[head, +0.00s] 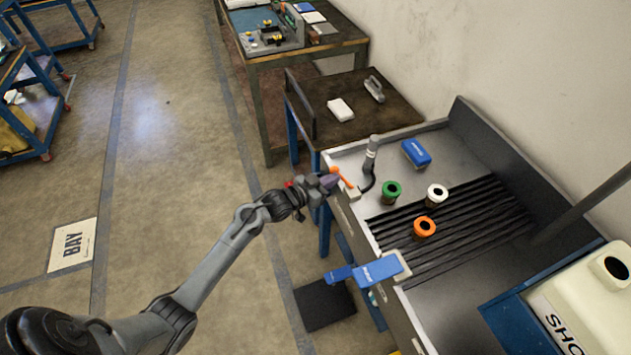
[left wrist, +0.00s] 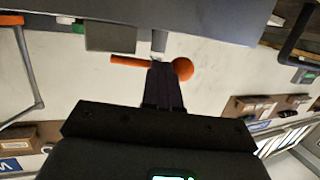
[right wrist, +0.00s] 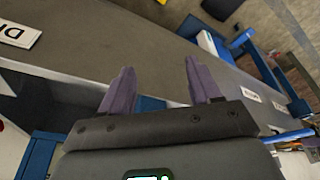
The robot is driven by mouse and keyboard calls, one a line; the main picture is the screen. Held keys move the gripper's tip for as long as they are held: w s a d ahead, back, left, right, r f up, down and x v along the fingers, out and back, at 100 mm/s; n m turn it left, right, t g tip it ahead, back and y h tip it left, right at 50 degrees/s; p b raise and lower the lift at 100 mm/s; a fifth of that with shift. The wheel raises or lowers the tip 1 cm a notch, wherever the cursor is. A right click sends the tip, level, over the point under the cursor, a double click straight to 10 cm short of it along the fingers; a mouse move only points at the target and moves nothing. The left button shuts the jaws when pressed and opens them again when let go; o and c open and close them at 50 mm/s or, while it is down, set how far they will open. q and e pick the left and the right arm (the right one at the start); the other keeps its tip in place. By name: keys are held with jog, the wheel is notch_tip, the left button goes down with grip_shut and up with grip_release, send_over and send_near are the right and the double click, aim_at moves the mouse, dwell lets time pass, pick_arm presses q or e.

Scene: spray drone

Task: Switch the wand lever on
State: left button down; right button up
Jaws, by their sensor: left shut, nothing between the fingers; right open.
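The orange lever, a short bar with a round knob, sits at the near left corner of the sink bench beside the grey wand (head: 371,152) with its black hose. Its bar (head: 346,182) and knob show in the head view; in the left wrist view the knob (left wrist: 183,69) is right of the fingertips and the bar (left wrist: 130,61) is left of them. My left gripper (head: 330,182) is shut and empty, its fingertips close at the lever; I cannot tell whether they touch it. My right gripper (right wrist: 160,80) is open and empty in the right wrist view, outside the head view.
Green (head: 391,190), white (head: 437,193) and orange (head: 424,227) cups stand on or by the black slatted grate. A blue box (head: 416,153) lies behind. A blue bracket (head: 376,271) sits at the bench's front edge; a cream jug (head: 590,300) stands at right. The aisle floor is clear.

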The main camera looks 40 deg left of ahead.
pick_arm(q)
jog(key=shift+w+a, duration=0.15)
jog(key=shift+w, duration=0.2)
jog(key=shift+s+p, duration=0.1)
jog(key=shift+p, duration=0.2)
